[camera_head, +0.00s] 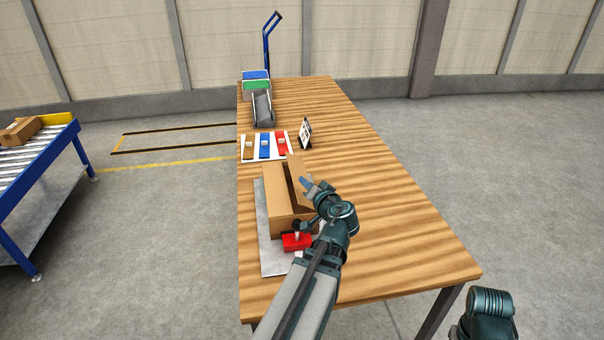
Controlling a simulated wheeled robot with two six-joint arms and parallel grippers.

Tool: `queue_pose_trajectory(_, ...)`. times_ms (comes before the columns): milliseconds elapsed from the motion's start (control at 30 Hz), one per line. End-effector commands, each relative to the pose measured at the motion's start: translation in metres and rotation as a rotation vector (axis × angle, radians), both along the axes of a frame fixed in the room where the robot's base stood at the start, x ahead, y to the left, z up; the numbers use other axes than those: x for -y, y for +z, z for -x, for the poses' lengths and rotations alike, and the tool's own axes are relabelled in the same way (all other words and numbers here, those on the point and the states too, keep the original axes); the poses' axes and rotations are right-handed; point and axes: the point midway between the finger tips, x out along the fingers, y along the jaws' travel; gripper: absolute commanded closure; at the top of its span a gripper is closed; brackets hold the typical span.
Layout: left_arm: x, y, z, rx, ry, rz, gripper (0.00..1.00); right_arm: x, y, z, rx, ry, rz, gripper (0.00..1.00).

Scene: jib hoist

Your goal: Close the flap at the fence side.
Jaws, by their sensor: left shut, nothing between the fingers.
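A brown cardboard carton (274,198) stands on a grey plate (273,262) on the wooden table. One flap (297,178) stands up at a slant along its right side. My left gripper (304,183) is shut and empty, at the right side of this flap. Whether it touches the flap I cannot tell. My left forearm and wrist hide the carton's near right corner. No fence is clearly visible, so I cannot tell which side is the fence side. Part of my right arm shows at the bottom right, but its gripper does not.
A red clamp-like block (296,242) sits at the carton's near end. Beyond the carton are a white board (250,157) with coloured strips, a small dark sign (306,133) and a grey chute (262,108). The table's right half (400,230) is clear. A roller conveyor (40,160) stands left.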

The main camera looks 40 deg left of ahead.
Motion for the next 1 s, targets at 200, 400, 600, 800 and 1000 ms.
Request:
queue_pose_trajectory(200, -0.001, 0.052, -0.032, -0.03, 0.128, 0.171, 1.0, 0.0, 0.087, 0.0, 0.0, 0.0, 0.0, 0.53)
queue_pose_trajectory(400, 0.009, 0.07, -0.048, -0.076, 0.226, 0.311, 1.0, 0.0, 0.134, 0.0, 0.0, -0.001, 0.0, 0.53)
queue_pose_trajectory(600, 0.018, 0.074, -0.055, -0.109, 0.272, 0.387, 1.0, 0.0, 0.154, 0.0, 0.0, -0.001, 0.0, 0.53)
queue_pose_trajectory(800, 0.02, 0.071, -0.054, -0.116, 0.283, 0.402, 1.0, 0.0, 0.154, 0.0, 0.0, -0.001, 0.0, 0.53)
queue_pose_trajectory(1000, 0.008, 0.059, -0.057, -0.115, 0.285, 0.401, 1.0, 0.0, 0.141, 0.0, 0.0, -0.001, 0.0, 0.53)
